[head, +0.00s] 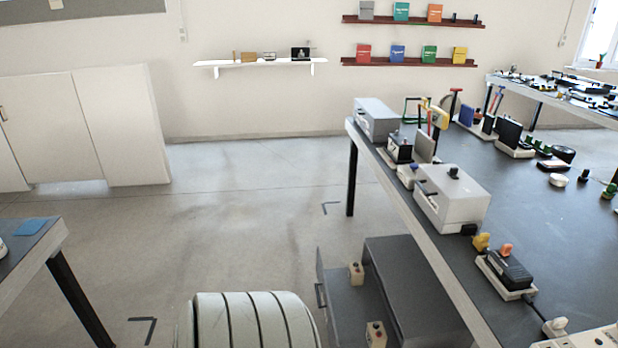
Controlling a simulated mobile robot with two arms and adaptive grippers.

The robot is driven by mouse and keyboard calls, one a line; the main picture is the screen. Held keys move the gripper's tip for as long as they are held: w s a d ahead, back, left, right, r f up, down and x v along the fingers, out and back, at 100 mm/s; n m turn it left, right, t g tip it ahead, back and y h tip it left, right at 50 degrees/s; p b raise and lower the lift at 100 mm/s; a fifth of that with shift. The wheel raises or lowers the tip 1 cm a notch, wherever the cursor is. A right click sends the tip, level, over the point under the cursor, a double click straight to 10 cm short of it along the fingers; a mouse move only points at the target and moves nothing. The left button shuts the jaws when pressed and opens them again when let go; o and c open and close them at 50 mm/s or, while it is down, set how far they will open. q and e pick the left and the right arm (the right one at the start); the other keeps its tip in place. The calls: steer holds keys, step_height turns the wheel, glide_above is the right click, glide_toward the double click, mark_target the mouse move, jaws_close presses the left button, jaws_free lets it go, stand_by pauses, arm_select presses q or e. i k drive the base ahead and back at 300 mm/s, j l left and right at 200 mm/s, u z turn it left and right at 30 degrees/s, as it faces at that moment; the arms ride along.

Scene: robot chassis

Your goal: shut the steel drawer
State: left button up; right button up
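The steel drawer (346,308) is the dark grey pulled-out drawer low at the bottom centre-right of the head view. It stands open to the left of its dark grey cabinet (412,285), beside the dark table. Its front panel with a handle (320,294) faces left. Two small beige boxes with red tops, one farther back (356,272) and one nearer (376,335), show in the drawer. The drawer's near end is cut off by the frame's bottom edge. Neither of my grippers shows in this view.
A dark-topped table (480,200) with boxes and tools fills the right. A ribbed pale cylinder (252,322) is at the bottom, left of the drawer. A table corner (25,250) juts in at left. The floor (220,215) between is clear.

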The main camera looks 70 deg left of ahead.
mark_target(348, 309)
steer(key=u, duration=1.9)
